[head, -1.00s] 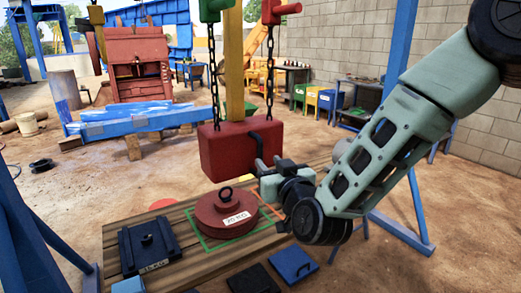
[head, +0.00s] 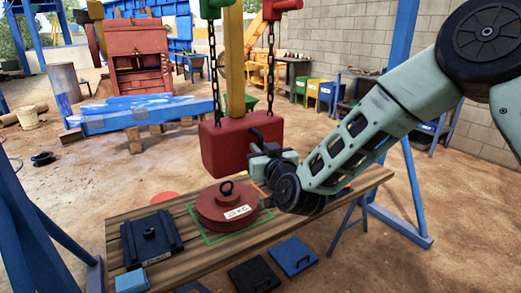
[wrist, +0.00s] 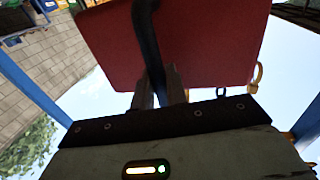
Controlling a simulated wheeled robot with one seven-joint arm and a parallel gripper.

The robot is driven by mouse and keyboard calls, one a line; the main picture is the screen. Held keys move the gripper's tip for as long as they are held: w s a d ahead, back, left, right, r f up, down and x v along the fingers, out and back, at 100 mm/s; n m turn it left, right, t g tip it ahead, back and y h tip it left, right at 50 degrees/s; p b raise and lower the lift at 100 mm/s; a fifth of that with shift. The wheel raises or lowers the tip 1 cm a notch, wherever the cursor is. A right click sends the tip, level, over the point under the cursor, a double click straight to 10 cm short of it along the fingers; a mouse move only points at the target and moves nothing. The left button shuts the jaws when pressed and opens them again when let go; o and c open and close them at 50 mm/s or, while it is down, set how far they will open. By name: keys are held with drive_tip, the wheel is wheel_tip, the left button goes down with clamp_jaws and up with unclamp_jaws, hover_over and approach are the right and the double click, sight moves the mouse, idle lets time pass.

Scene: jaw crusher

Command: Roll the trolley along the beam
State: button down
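A red block (head: 228,148) hangs upright on two chains (head: 270,75), above the plank bench. A green piece (head: 215,8) tops the left chain and a red piece (head: 277,8) tops the right one. The beam and the trolley's running gear cannot be made out; the top edge cuts the view. My gripper (head: 262,150) is at the block's right front, at its black handle. In the wrist view, my two fingers (wrist: 158,88) stand close on either side of the black handle bar (wrist: 147,35), with the red block's face (wrist: 210,45) behind. They look closed on the bar.
The plank bench (head: 190,271) bears a red round weight (head: 226,207) inside a green outline, and a black plate weight (head: 150,240). Black and blue plates (head: 292,256) lie at the front. A blue leg frame (head: 400,120) stands at right. A blue beam-like piece (head: 130,112) lies behind.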

drive_tip(key=shift+d, duration=0.1)
drive_tip(key=w+d+b, duration=0.3)
drive_tip(key=w+d, duration=0.7)
drive_tip(key=d, duration=0.5)
drive_tip(key=w+d+b, duration=0.3)
drive_tip(key=w+d, duration=0.7)
drive_tip(key=d, duration=0.4)
drive_tip(key=shift+d, duration=0.4)
drive_tip(key=c, duration=1.5)
unclamp_jaws()
